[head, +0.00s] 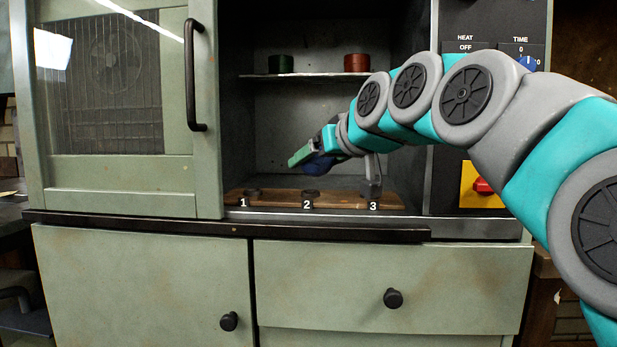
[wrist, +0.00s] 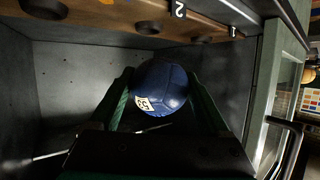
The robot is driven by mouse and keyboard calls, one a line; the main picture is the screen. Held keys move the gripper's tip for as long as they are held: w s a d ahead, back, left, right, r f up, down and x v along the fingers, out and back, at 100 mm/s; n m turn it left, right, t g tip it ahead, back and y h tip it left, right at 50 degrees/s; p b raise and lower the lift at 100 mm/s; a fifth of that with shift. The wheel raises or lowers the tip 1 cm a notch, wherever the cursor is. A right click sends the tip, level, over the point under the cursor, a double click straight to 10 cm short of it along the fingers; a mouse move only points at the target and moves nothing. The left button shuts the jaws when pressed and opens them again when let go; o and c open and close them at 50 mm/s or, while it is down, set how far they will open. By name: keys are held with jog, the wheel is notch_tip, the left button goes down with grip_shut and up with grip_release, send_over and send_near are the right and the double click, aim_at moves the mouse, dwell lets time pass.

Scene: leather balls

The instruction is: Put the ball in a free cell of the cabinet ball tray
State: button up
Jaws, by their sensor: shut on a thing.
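The dark blue leather ball (head: 319,167) is held inside the cabinet, above the tray near cell 2. It also shows in the wrist view (wrist: 160,88), with a pale number label. My gripper (head: 304,160) is shut on the ball, with a green finger (wrist: 118,100) on either side. The wooden ball tray (head: 272,197) lies along the cabinet's front edge, with cells marked 1, 2 and 3. The dark holders at 1 (head: 253,194) and 2 (head: 311,196) show no ball. A grey upright shape hides part of cell 3, so I cannot tell its state there.
A control panel (head: 490,35) is at right.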

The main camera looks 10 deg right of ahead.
aim_at(332, 165)
jog(key=w, duration=0.5)
jog(key=shift+w+d+f, duration=0.15)
jog(key=shift+w+f, duration=0.1)
jog(key=shift+w, duration=0.1)
jog(key=shift+f, duration=1.85)
jog(key=o, duration=1.3)
jog(key=shift+r, duration=0.1)
jog(key=v, duration=1.2)
